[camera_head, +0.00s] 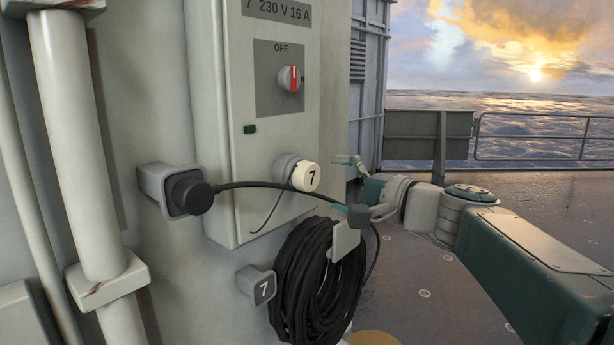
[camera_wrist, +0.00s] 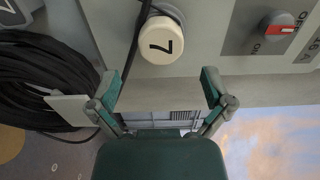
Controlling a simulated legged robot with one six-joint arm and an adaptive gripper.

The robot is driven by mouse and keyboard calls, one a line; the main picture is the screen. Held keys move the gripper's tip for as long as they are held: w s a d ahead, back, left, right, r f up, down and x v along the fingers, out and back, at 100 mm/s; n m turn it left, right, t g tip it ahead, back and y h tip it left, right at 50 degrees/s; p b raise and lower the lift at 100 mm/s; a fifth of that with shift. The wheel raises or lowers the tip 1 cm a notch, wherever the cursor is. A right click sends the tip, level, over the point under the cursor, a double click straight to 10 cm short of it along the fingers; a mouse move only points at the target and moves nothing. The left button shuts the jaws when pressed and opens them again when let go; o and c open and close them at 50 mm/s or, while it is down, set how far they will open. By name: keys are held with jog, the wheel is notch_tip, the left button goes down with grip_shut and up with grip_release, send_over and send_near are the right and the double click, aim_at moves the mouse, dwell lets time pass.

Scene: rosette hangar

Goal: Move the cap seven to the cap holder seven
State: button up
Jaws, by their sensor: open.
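Cap seven (camera_head: 306,177) is a round cream cap marked 7, seated on a grey fitting on the front of the electrical box; it also shows in the wrist view (camera_wrist: 161,42). Cap holder seven (camera_head: 258,285) is a grey square block marked 7 on the wall, below and left of the cap. Its edge appears at the top left of the wrist view (camera_wrist: 14,12). My gripper (camera_head: 352,188) is open and empty, to the right of the cap and apart from it. In the wrist view, both fingers (camera_wrist: 161,88) point toward the cap.
A black plug (camera_head: 200,197) sits in a grey wall socket. Its cable (camera_head: 265,184) runs beside the cap toward my gripper. A coiled black cable (camera_head: 312,285) hangs on a hook (camera_head: 343,241) near the holder. Open deck lies right.

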aim_at(312, 178)
jog(key=shift+x, duration=2.7)
jog(key=shift+d+r, duration=0.1)
jog(key=c, duration=1.2)
jog(key=shift+s+d, duration=0.1)
jog(key=shift+s, duration=0.05)
jog(key=shift+c, duration=0.2)
jog(key=shift+v, duration=2.75)
